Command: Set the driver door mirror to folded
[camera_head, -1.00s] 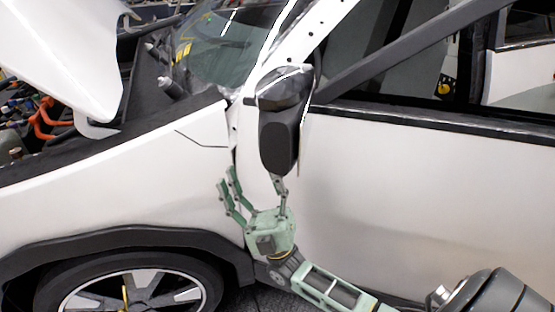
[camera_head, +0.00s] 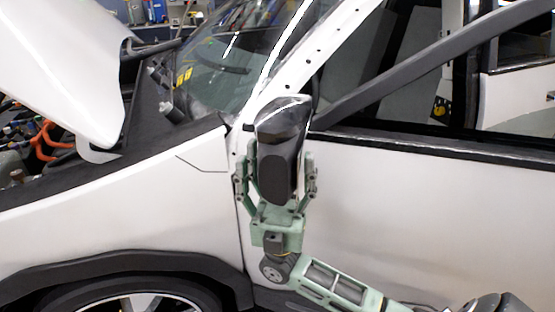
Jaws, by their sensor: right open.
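The driver door mirror (camera_head: 281,140) is a dark, glossy-topped housing on the white car, at the front corner of the door window. It stands out from the door. My right gripper (camera_head: 276,178) is open just below and around the mirror's lower part, with fingers on its left side and a finger on its right side. Whether the fingers touch the housing I cannot tell. The mirror's mount on the door is hidden behind the housing. My left gripper is not in view.
The white driver door (camera_head: 420,215) fills the right side. The front fender (camera_head: 110,215) and wheel (camera_head: 130,300) are at the left. The raised white hood (camera_head: 60,70) is at upper left, above an engine bay with orange cables (camera_head: 47,142).

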